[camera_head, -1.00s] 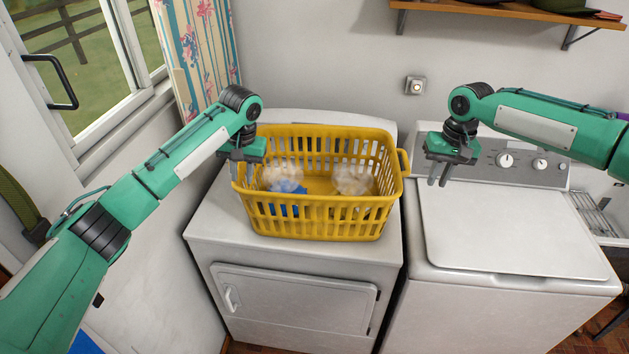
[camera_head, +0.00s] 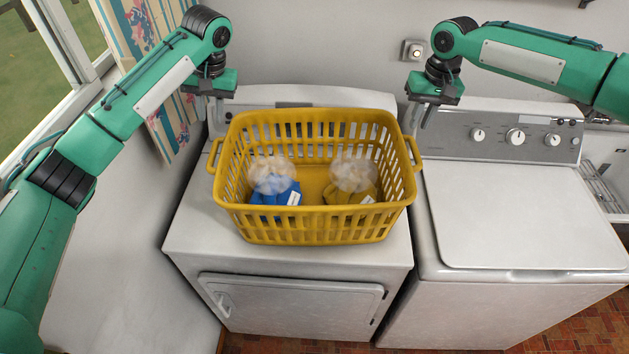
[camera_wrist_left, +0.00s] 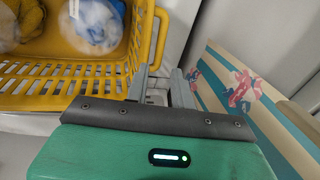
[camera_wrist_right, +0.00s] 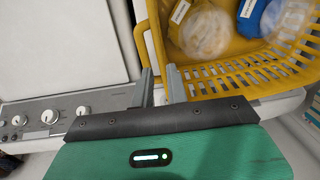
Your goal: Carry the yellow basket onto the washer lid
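The yellow basket (camera_head: 311,236) stands upright on the white dryer (camera_head: 188,243), left of the washer. It holds a blue bag (camera_head: 283,196) and a yellow bag (camera_head: 345,194), both with clear tops. Its side handles stick out at left (camera_head: 213,156) and right (camera_head: 413,152). The washer lid (camera_head: 525,215) is shut and bare. My left gripper (camera_head: 205,107) is open and empty, above and behind the left handle; its fingers (camera_wrist_left: 162,86) are apart. My right gripper (camera_head: 419,114) is open and empty, above and behind the right handle; its fingers (camera_wrist_right: 161,86) show a narrower gap.
The washer's control panel (camera_head: 497,133) rises behind the lid. A narrow gap separates dryer and washer. A patterned board (camera_head: 150,65) leans by the window at left. A sink with a wire rack (camera_head: 605,190) is at far right.

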